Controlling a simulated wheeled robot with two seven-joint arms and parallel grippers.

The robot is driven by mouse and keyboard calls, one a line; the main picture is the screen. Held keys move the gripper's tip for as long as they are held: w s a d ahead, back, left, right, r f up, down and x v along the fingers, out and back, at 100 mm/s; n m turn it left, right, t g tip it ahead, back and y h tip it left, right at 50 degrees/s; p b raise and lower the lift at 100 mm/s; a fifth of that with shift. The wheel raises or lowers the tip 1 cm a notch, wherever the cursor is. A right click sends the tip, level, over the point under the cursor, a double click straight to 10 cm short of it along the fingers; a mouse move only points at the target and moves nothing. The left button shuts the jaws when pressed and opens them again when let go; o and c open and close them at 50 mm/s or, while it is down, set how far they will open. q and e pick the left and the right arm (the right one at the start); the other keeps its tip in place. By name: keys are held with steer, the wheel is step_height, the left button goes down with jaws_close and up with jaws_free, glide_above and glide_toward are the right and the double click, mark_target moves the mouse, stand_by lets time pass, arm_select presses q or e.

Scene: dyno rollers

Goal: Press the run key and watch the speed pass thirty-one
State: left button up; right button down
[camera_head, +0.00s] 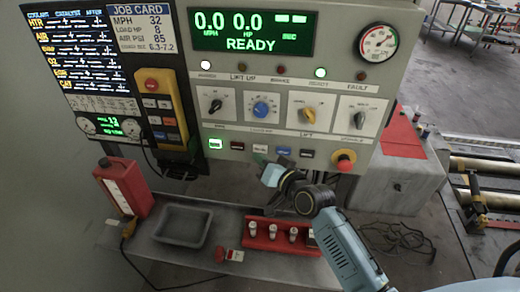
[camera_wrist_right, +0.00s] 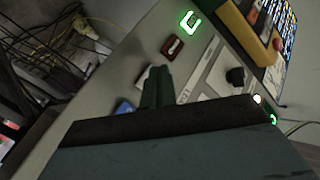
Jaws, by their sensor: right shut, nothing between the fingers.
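The control panel (camera_head: 300,100) carries a green display (camera_head: 252,31) reading 0.0 MPH, 0.0 HP and READY. Below its knobs is a row of keys: a lit green key (camera_head: 216,144), a dark red key (camera_head: 237,146), a pale key, a blue key (camera_head: 283,150) and a dark key (camera_head: 307,154). Their labels are too small to tell which is the run key. My right gripper (camera_head: 259,158) is shut and empty, just below the pale key. In the right wrist view its fingers (camera_wrist_right: 157,86) partly cover the pale key (camera_wrist_right: 142,77); contact cannot be told. My left gripper is not in view.
A red mushroom button (camera_head: 344,161) sits right of the keys. A yellow pendant (camera_head: 163,110) hangs at the panel's left. Below, a shelf holds a grey tray (camera_head: 159,239), a red holder (camera_head: 256,245) and a red canister (camera_head: 130,190). Rollers lie at far right.

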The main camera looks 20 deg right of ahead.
stand_by(0.4)
steer(key=shift+w+d, duration=0.25)
steer(key=shift+w, duration=0.1)
